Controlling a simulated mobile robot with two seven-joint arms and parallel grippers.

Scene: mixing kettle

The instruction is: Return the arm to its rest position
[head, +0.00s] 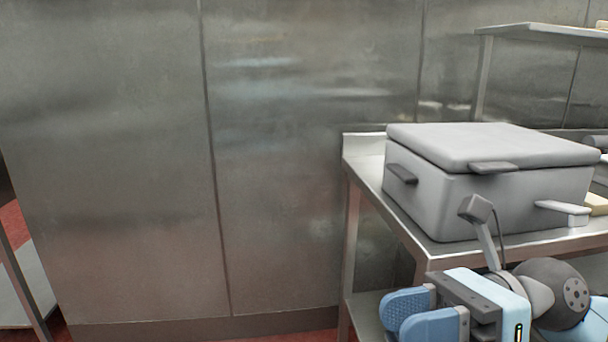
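My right gripper (418,314) is at the bottom right of the head view, with its two blue finger pads pointing left. The pads overlap in this view, so I cannot tell whether there is a gap between them. No object shows at the fingertips. My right wrist and part of the arm come in from the lower right. The gripper appears in front of the steel table (405,222) and below its top edge in the picture. My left gripper and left arm are not in view.
A grey box-shaped appliance (425,203) with a closed lid (470,143) and dark handles stands on the table. A wall shelf (545,35) is at the upper right. Steel panels (120,160) fill the back. Red floor and a table edge show at far left.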

